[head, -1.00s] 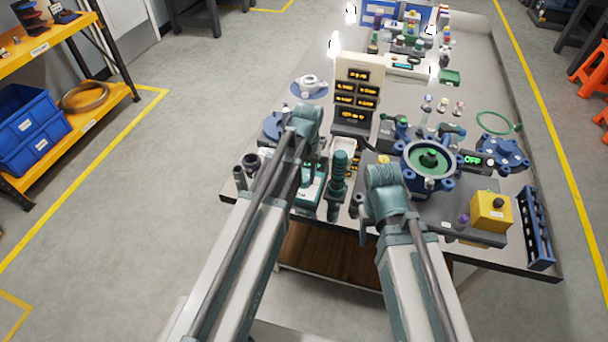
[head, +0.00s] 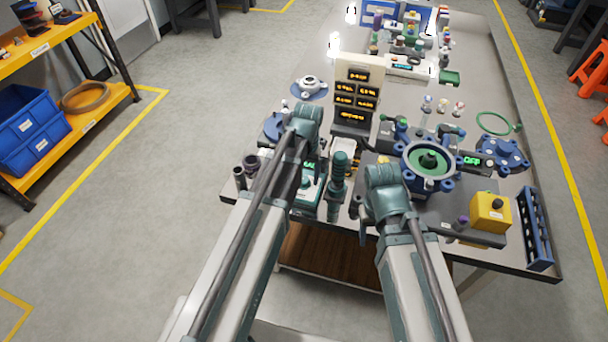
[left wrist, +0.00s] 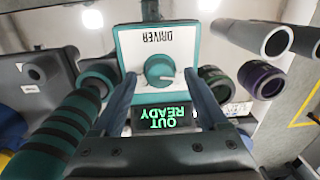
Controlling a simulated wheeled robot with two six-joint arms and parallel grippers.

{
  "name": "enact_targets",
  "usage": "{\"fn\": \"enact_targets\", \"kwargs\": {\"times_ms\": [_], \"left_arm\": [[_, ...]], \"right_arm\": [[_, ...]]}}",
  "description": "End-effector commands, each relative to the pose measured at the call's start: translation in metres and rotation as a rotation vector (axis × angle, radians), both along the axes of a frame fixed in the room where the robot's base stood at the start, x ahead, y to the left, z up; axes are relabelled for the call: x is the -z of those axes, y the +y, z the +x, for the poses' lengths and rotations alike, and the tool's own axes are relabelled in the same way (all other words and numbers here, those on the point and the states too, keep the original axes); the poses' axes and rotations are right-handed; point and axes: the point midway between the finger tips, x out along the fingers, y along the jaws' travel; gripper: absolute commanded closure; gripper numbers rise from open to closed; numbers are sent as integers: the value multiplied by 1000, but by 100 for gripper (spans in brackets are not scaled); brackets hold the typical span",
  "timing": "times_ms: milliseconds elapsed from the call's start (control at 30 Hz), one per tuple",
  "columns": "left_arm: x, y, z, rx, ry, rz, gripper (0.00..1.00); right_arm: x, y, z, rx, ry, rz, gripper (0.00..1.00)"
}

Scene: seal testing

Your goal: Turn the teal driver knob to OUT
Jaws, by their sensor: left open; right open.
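The teal driver knob (left wrist: 159,70) sits on the white face of the driver box (left wrist: 128,46) in the left wrist view. The box's display (left wrist: 168,117) reads OUT READY in green, upside down in this view. My left gripper (left wrist: 160,76) is open, with one finger on each side of the knob; I cannot tell whether either touches it. In the head view the driver box (head: 309,194) is partly covered by my left arm, which also hides the left gripper. My right gripper (head: 363,228) is mostly hidden beneath its wrist, left of the green-topped round fixture (head: 429,159).
A dark green ribbed tool (head: 339,180) stands close right of the driver box. Dark-ringed tubes (head: 251,163) stand to its left. A panel of orange displays (head: 356,95) rises behind. A yellow box (head: 490,212) and a blue rack (head: 535,228) are at the right.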

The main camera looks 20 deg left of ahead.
Motion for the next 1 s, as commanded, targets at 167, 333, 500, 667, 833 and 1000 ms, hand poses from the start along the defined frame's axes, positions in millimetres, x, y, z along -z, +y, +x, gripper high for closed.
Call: {"fn": "enact_targets", "kwargs": {"times_ms": [167,333,500,667,833,1000], "left_arm": [[-19,-1,0,0,0,0,24],[-43,-2,0,0,0,0,24],[-70,-3,0,0,0,0,24],[-95,-4,0,0,0,0,24],[-120,-5,0,0,0,0,24],[-134,-6,0,0,0,0,24]], "right_arm": [[-19,0,0,0,0,0,40],[-43,0,0,0,0,0,40],[-70,0,0,0,0,0,40],[-95,0,0,0,0,0,40],[-120,0,0,0,0,0,40],[-134,0,0,0,0,0,40]]}}
